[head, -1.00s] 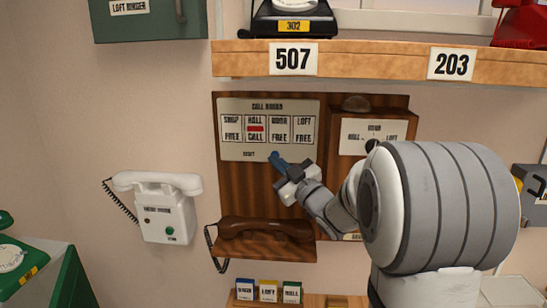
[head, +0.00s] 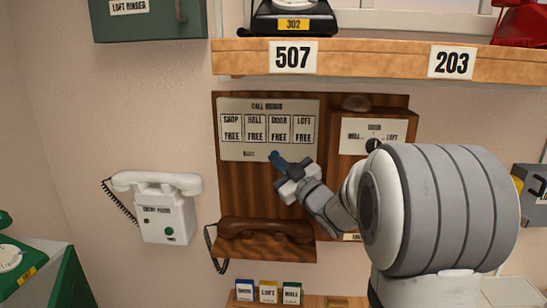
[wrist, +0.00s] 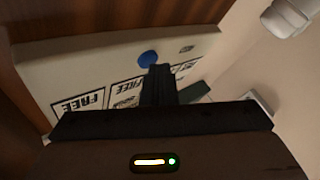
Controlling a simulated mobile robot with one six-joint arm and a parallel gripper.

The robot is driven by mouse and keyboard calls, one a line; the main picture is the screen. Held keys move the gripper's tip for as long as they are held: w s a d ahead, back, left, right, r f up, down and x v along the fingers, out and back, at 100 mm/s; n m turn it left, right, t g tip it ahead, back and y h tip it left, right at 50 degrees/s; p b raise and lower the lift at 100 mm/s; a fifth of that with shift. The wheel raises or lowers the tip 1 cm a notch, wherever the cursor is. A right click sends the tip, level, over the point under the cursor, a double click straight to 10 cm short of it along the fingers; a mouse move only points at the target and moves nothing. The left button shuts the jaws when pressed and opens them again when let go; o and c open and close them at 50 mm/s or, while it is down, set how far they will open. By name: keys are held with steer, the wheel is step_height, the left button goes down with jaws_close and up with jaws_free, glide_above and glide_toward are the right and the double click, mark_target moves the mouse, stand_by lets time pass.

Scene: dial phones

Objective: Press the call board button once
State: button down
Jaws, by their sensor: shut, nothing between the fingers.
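The call board (head: 269,107) is a pale panel on a brown wooden backing on the wall. Its windows SHOP, HALL, DOOR and LOFT all read FREE. A small label (head: 249,154) sits at its lower edge. My gripper (head: 275,157) is shut and empty, with its tip at the board's lower edge, right of that label. In the wrist view a round blue button (wrist: 148,58) shows on the board just beyond my dark fingertips (wrist: 158,68). I cannot tell whether they touch it. In the head view the button is hidden or merges with my gripper.
A brown handset (head: 265,228) rests on a wooden ledge below the board. A white wall phone (head: 158,207) hangs to the left. A wooden shelf (head: 370,60) juts out above. A dial plate (head: 372,136) is to the board's right.

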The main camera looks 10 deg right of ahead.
steer(key=shift+s+a+b, duration=0.2)
steer(key=shift+s+b, duration=0.2)
steer(key=shift+s, duration=0.3)
steer(key=s, duration=0.1)
steer(key=s+a+b, duration=0.1)
steer(key=s, duration=0.1)
steer(key=s+b, duration=0.1)
steer(key=shift+s+a, duration=0.3)
steer(key=shift+s, duration=0.05)
stand_by(0.4)
